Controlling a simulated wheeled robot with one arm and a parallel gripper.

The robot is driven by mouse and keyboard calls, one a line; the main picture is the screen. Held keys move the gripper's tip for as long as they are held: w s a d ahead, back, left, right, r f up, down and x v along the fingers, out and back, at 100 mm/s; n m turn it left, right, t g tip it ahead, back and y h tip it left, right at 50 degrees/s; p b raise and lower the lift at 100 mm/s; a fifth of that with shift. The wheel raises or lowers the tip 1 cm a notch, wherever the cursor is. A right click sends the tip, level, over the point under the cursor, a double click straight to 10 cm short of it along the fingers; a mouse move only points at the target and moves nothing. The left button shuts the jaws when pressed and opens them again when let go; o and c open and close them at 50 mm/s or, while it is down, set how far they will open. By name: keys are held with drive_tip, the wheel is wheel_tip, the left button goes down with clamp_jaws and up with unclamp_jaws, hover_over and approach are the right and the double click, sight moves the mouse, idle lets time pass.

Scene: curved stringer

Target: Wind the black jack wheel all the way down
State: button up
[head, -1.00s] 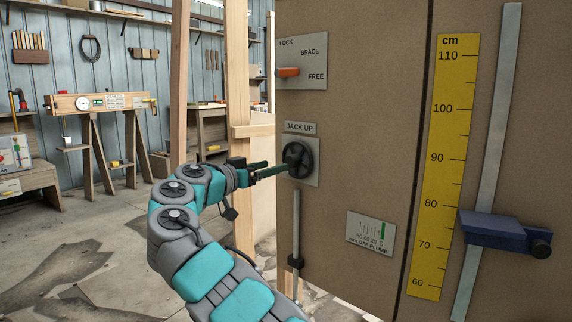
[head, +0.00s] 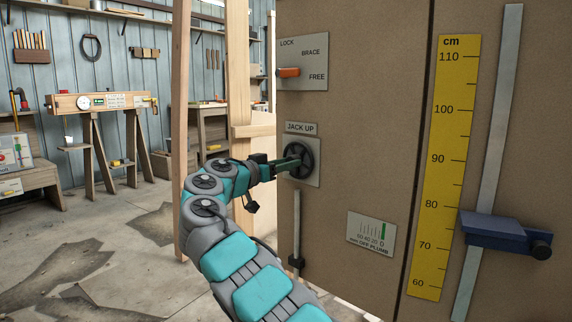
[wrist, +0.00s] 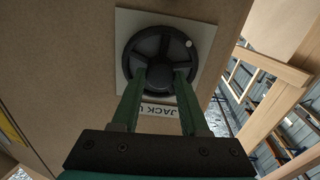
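The black jack wheel (head: 299,159) is a round spoked handwheel on a pale square plate, under a "JACK UP" label (head: 300,128), on a brown panel. It also fills the upper middle of the wrist view (wrist: 158,42). My gripper (head: 299,164) is at the wheel's face. In the wrist view its two green fingers (wrist: 160,78) stand apart, their tips over the wheel around its hub area. I cannot tell whether the fingertips touch the wheel. Part of the wheel's lower side is hidden by the fingers.
An orange lever (head: 288,72) sits on a LOCK/BRACE/FREE plate above. Below is a vertical rod with a black block (head: 296,262). An off-plumb gauge (head: 371,233), a yellow cm scale (head: 440,165) and a blue slider (head: 505,233) are to the right. A wooden post (head: 181,130) stands left.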

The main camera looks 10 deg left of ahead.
clamp_jaws()
drive_tip(key=shift+n+p, duration=0.45)
drive_tip(key=shift+n, duration=0.35)
drive_tip(key=o, duration=0.6)
unclamp_jaws()
drive_tip(key=shift+c, duration=0.2)
